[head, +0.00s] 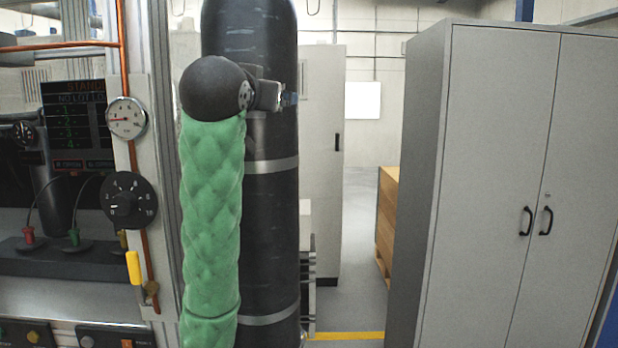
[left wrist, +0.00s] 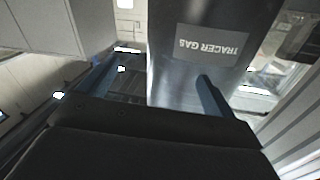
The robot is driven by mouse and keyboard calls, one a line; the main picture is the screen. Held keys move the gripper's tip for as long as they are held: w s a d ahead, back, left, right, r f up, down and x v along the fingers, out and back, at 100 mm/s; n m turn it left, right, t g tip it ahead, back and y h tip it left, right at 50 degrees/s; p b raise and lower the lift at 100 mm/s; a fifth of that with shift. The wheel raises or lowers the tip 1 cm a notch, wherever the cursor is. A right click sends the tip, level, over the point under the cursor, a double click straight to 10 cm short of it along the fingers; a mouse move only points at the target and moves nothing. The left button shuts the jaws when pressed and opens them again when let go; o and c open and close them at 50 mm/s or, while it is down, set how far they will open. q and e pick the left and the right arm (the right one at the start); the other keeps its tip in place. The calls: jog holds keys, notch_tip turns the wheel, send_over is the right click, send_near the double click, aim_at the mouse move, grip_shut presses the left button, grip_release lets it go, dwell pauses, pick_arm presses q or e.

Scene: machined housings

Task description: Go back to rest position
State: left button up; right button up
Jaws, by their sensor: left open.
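My left gripper (head: 289,98) shows small in the head view, at the end of my green padded arm with a black rounded joint. In the left wrist view its two blue fingers (left wrist: 160,75) are spread apart with nothing held between them. A tall dark gas cylinder (head: 271,222) stands behind the arm in the head view. It also fills the middle of the left wrist view (left wrist: 172,84), with a "TRACER GAS" label upside down. The gap between fingers and cylinder cannot be judged. My right gripper is in neither view.
On the left is a test stand with a round gauge (head: 126,117), a black dial (head: 129,200) and a copper pipe (head: 125,60). A grey two-door cabinet (head: 490,180) stands at right. Free floor (head: 352,260) shows between cylinder and cabinet, with a wooden crate (head: 387,215) behind.

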pick_arm(q)
jog(key=s+a+f+g, duration=0.2)
jog(key=s+f, duration=0.1)
jog(key=f, duration=1.4)
jog(key=s+a+f+n+g+y, duration=0.1)
jog(key=s+f+g, duration=0.2)
jog(key=f, duration=1.4)
jog(key=s+a+f+g, duration=0.2)
jog(key=s+f, duration=0.1)
jog(key=f, duration=1.4)
jog(key=s+a+f+g, duration=0.1)
jog(key=s+f+g, duration=0.2)
jog(key=s+f, duration=0.6)
jog(key=s+f+g, duration=0.2)
jog(key=s+f, duration=0.5)
jog(key=f, duration=0.5)
jog(key=s+f+g, duration=0.2)
jog(key=s+f, duration=0.3)
jog(key=s, duration=0.3)
jog(key=s+f+g, duration=0.2)
jog(key=s+f, duration=0.4)
jog(key=s, duration=0.3)
jog(key=shift+a+n+y, duration=0.3)
